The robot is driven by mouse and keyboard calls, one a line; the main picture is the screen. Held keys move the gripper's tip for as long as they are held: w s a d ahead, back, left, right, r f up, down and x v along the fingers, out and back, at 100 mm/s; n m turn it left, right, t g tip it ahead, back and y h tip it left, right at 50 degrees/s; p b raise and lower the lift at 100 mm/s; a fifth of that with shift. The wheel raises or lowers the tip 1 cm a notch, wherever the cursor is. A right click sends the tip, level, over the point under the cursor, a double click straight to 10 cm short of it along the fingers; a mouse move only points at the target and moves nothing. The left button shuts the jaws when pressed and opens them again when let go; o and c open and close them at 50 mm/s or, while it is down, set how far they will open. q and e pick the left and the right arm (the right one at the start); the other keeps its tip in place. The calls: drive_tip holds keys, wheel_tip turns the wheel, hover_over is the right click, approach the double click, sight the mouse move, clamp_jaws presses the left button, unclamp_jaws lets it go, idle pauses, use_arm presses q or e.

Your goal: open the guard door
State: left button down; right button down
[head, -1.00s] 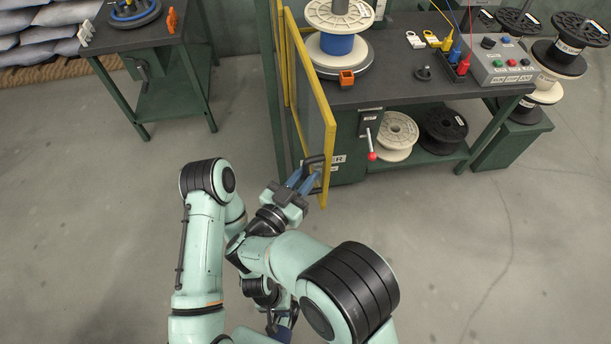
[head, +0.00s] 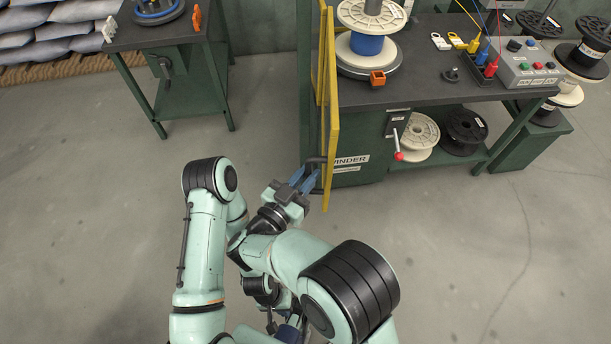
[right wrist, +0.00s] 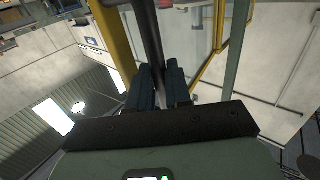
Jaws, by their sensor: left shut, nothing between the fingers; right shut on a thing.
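The guard door (head: 330,110) is a yellow-framed panel at the left end of the winder bench, seen nearly edge-on in the head view. Its dark handle (head: 314,160) is on the door's near part. My right gripper (head: 306,182) has its blue fingers shut on that handle. In the right wrist view the dark handle bar (right wrist: 149,45) runs between the fingers (right wrist: 159,88), beside the yellow door frame (right wrist: 113,38). My left gripper (head: 287,332) is low in the head view, away from the door, shut and empty, partly hidden by my arm.
The winder bench (head: 425,90) carries a large spool (head: 372,15), an orange block (head: 378,78) and a control box (head: 528,68). A red-tipped lever (head: 398,155) juts from its front. Another table (head: 128,40) stands at left. Floor between them is clear.

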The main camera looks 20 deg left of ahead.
drive_tip(key=shift+w+r, duration=0.25)
drive_tip(key=shift+w, duration=0.05)
